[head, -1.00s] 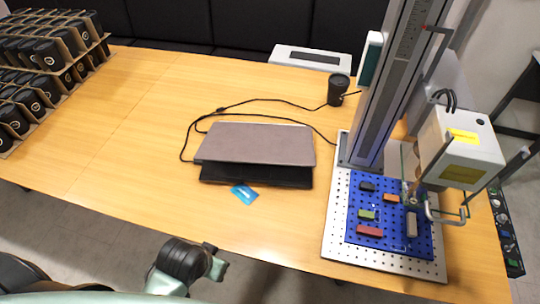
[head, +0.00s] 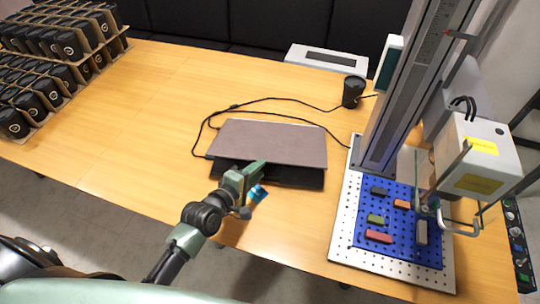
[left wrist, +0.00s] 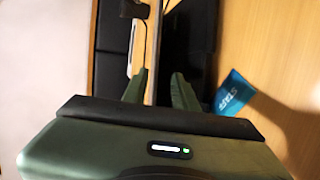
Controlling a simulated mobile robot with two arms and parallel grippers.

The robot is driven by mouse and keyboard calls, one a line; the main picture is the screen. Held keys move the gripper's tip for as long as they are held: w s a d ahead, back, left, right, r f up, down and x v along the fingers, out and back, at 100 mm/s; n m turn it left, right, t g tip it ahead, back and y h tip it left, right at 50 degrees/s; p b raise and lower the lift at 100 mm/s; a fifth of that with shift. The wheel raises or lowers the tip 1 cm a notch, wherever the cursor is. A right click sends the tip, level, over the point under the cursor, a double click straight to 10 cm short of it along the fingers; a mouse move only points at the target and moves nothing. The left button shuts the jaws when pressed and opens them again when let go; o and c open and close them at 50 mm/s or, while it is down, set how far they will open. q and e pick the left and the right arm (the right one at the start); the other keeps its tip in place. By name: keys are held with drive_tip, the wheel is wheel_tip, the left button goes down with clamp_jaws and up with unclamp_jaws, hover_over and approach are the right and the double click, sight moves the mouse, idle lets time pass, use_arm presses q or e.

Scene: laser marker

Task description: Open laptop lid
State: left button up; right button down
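The laptop lies on the wooden table. Its grey-brown lid (head: 270,142) stands slightly ajar over the dark base (head: 295,178), which shows along the near edge. My left gripper (head: 256,168) is at the laptop's near edge, left of its middle. In the left wrist view my left gripper (left wrist: 160,88) has its two green fingers apart, with the thin edge of the lid (left wrist: 154,50) running between them. I cannot tell whether either finger touches it. The dark base (left wrist: 185,45) shows beyond the right finger. My right gripper is not in view.
A blue staff card (head: 257,194) lies at the laptop's near edge, close to my gripper. A black cable (head: 285,98) loops behind the laptop. A black cup (head: 352,91) stands behind right. The laser marker (head: 474,150) is on the right. Boxed cups (head: 60,45) fill the far left.

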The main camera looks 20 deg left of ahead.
sight(270, 156)
use_arm(q)
drive_tip(key=shift+n+t, duration=0.3)
drive_tip(key=shift+n, duration=0.1)
drive_tip(key=x, duration=0.8)
drive_tip(key=shift+w+a+r, duration=0.15)
drive_tip(key=shift+w+r, duration=0.05)
drive_tip(key=shift+r, duration=0.15)
clamp_jaws()
idle(0.7)
